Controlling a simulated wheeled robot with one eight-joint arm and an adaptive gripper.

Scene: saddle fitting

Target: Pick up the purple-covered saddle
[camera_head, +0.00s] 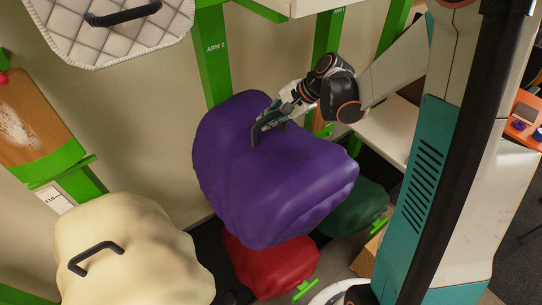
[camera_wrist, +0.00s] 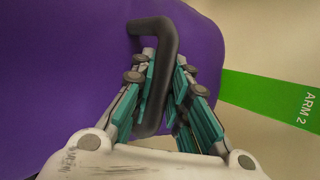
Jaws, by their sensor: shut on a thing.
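The purple-covered saddle (camera_head: 270,180) is in the middle of the head view, in front of the green post marked ARM 2. Its dark handle (camera_wrist: 155,32) stands up from the cover. My gripper (camera_head: 265,125) reaches in from the upper right and is shut on that handle. In the wrist view my gripper (camera_wrist: 165,85) has its teal fingers on either side of the handle's near leg. The purple cover (camera_wrist: 70,60) fills the left of that view. The saddle's underside is hidden, so I cannot tell whether it rests on a support.
A cream-covered saddle (camera_head: 125,262) with a dark handle is at lower left. A red cover (camera_head: 270,265) and a dark green cover (camera_head: 355,208) are lower, behind the purple one. A quilted white pad (camera_head: 120,35) hangs at upper left. Green posts (camera_head: 213,58) stand behind.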

